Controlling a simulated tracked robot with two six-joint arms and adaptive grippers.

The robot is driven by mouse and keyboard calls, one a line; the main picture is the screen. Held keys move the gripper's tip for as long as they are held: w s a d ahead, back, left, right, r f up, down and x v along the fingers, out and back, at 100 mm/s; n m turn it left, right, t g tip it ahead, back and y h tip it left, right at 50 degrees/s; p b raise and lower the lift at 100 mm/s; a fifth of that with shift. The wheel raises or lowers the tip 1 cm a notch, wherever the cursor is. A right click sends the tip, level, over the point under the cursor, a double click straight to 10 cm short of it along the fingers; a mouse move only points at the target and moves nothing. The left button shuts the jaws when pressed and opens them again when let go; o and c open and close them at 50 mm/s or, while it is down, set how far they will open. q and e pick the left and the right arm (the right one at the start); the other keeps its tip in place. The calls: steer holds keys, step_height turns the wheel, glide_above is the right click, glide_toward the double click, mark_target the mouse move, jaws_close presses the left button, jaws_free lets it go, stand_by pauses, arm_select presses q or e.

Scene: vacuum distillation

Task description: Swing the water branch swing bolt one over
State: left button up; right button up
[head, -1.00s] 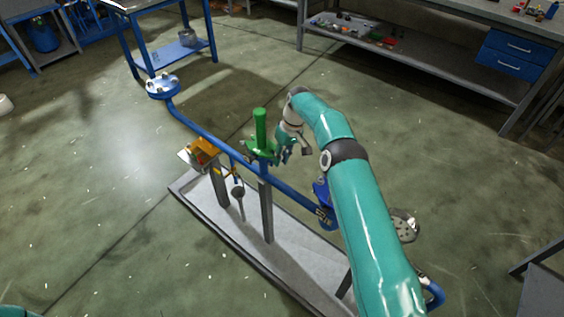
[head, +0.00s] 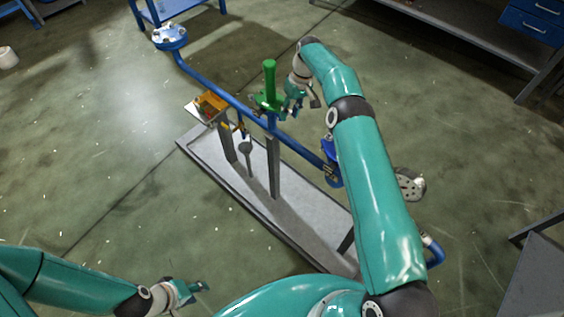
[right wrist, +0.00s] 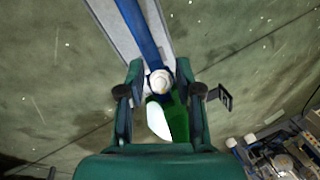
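A blue pipe (head: 222,90) runs across a low stand, carrying a green upright part (head: 269,80) and a blue flanged joint (head: 331,172). I cannot tell which small part is swing bolt one. My right gripper (head: 299,101) is just right of the green part, above the pipe. In the right wrist view its fingers (right wrist: 160,93) are apart, with a pale round end (right wrist: 160,83) on the blue pipe and a green part (right wrist: 178,120) showing between them. Contact is unclear. My left gripper (head: 197,289) is at the lower left, away from the pipe; its opening is unclear.
An orange box (head: 211,104) sits left of the green part. The pipe stands in a grey tray (head: 198,160) on the floor. A perforated round plate (head: 411,184) is right of my right arm. Benches stand at the back, and a grey table (head: 540,285) at the lower right.

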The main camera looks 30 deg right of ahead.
steer(key=shift+s+d+t+p, duration=0.1)
steer(key=shift+t+p, duration=0.3)
steer(key=shift+p, duration=0.2)
steer(key=shift+s+f+t+y+p, duration=0.3)
steer(key=shift+t+y+p, duration=0.2)
steer(key=shift+t+p, duration=0.1)
steer(key=s+d+r+t+b, duration=0.1)
steer(key=s+d+r+b, duration=0.15)
steer(key=r, duration=0.45)
steer(key=s+d+r+t+b, duration=0.1)
steer(key=s+d+r, duration=0.3)
steer(key=r, duration=0.2)
steer(key=s+a+f+m+g, duration=0.1)
steer(key=s+a+f, duration=0.1)
steer(key=a+f, duration=0.6)
steer(key=s+a+f+g, duration=0.1)
steer(key=s+a+f, duration=0.3)
steer(key=f, duration=0.5)
steer(key=s+a+f+m+b, duration=0.1)
steer(key=s+a+f, duration=0.8)
steer(key=s+a, duration=0.3)
steer(key=shift+a+g, duration=0.4)
steer(key=shift+a, duration=0.1)
